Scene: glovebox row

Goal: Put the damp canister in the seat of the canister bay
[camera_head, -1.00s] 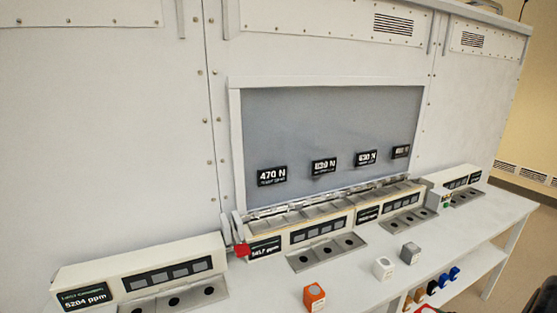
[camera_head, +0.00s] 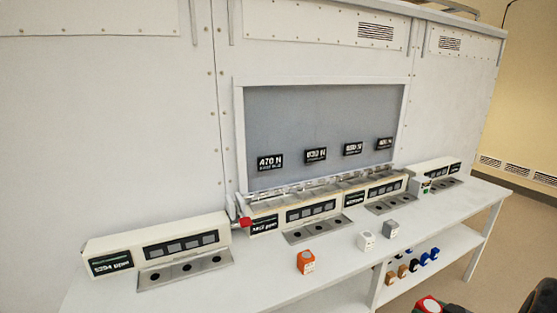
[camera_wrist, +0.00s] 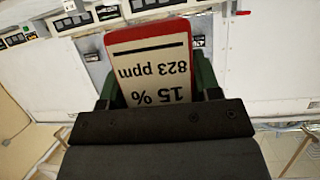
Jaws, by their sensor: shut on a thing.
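My gripper (camera_wrist: 157,88) is shut on a red canister (camera_wrist: 148,30) with a white label reading "15 %" and "823 ppm", upside down in the wrist view. The canister's red top (camera_head: 430,305) also shows at the bottom edge of the head view, in front of the bench. Bench units with small screens stand along the wall: a left unit (camera_head: 158,243), middle units (camera_head: 300,216) and a far right one (camera_head: 438,172). Metal plates with round dark holes, such as the left plate (camera_head: 186,275), lie before them. I cannot tell which is the canister bay.
An orange block (camera_head: 306,262), a white block (camera_head: 366,241) and a grey block (camera_head: 391,229) stand on the white bench (camera_head: 265,278). Several small coloured blocks sit on the lower shelf (camera_head: 452,238). A red knob (camera_head: 246,222) is beside the middle unit. Open floor lies right.

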